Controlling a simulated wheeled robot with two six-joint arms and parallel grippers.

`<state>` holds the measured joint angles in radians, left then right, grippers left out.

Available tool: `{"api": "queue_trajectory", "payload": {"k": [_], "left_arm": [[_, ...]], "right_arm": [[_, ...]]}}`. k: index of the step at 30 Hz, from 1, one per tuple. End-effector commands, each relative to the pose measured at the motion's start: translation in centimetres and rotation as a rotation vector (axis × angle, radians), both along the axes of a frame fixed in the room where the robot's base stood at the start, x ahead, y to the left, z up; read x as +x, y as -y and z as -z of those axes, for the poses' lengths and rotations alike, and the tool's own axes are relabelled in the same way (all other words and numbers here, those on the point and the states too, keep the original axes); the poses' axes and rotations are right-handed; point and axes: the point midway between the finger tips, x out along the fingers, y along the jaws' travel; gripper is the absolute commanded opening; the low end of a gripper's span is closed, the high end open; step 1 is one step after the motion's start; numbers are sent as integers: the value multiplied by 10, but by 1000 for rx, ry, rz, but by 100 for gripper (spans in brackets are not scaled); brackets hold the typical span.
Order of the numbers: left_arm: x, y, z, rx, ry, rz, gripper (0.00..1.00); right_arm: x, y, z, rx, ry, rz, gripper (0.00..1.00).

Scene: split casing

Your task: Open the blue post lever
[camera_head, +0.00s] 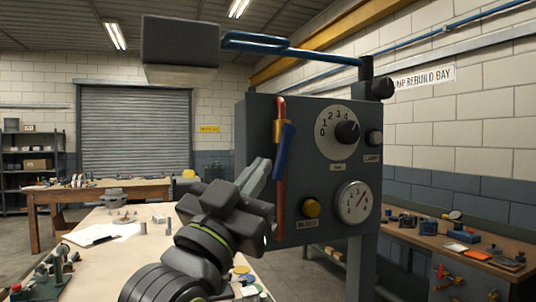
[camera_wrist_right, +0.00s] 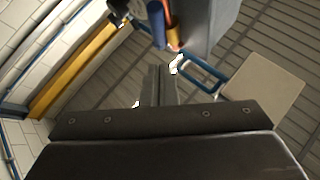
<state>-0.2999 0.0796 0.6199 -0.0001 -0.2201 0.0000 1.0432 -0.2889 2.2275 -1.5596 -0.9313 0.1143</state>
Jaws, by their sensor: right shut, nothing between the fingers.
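The blue lever (camera_head: 284,152) hangs from a brass valve body (camera_head: 280,131) on a red pipe (camera_head: 281,205) at the left of a grey panel. It points downward, nearly along the pipe, tilted slightly. In the right wrist view the blue lever (camera_wrist_right: 158,22) shows at the top, beside the red pipe (camera_wrist_right: 173,38), beyond my fingertips. My right gripper (camera_head: 262,168) is shut and empty, just left of and below the lever in the head view. Its fingers (camera_wrist_right: 158,75) lie together in the wrist view. They appear apart from the lever. My left gripper is not in view.
A lamp (camera_head: 180,42) on a blue arm (camera_head: 300,52) overhangs above. A bench (camera_head: 480,243) stands right; a table (camera_head: 110,262) with small parts stands left.

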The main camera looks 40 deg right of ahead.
Motion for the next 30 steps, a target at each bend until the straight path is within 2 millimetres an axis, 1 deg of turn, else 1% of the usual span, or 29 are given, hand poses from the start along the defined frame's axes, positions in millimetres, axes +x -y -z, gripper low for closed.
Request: {"api": "queue_trajectory", "payload": {"k": [1, 3, 7, 12, 24, 26, 30], "left_arm": [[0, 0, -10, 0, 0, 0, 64], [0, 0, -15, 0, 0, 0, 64], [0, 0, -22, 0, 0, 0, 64], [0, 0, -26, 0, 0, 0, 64], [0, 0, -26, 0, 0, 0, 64], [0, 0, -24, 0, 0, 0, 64], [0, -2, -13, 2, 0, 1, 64]], "right_arm": [[3, 7, -6, -3, -3, 5, 0], [9, 15, -3, -2, -5, 5, 0], [16, 26, 1, -3, -3, 3, 0], [21, 34, 4, 0, -2, 0, 0], [22, 35, 6, -1, -2, -1, 0], [22, 36, 8, -16, -6, -1, 0], [22, 36, 15, -106, -27, 1, 0]]}}
